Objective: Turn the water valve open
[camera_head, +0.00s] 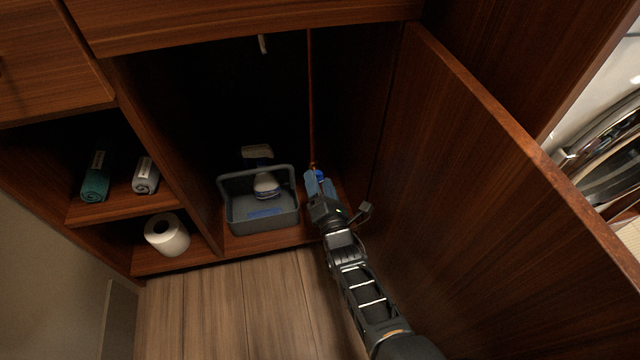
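A thin copper-coloured pipe (311,100) runs down inside the open cabinet. At its lower end is a blue part (320,176), which looks like the valve handle, with lighter blue pieces around it. I cannot make out its exact shape or how far it is turned. My gripper (326,205) is just in front of and below the blue part, at the cabinet's right side. It overlaps the blue part in the picture; I cannot tell whether they touch. The fingers are small and dark, and their opening is unclear.
A grey caddy (262,222) with a spray bottle (265,185) stands left of my gripper. The open cabinet door (480,190) is close on the right. Left shelves hold rolled towels (97,178) and a paper roll (167,236). The wooden floor (240,310) in front is clear.

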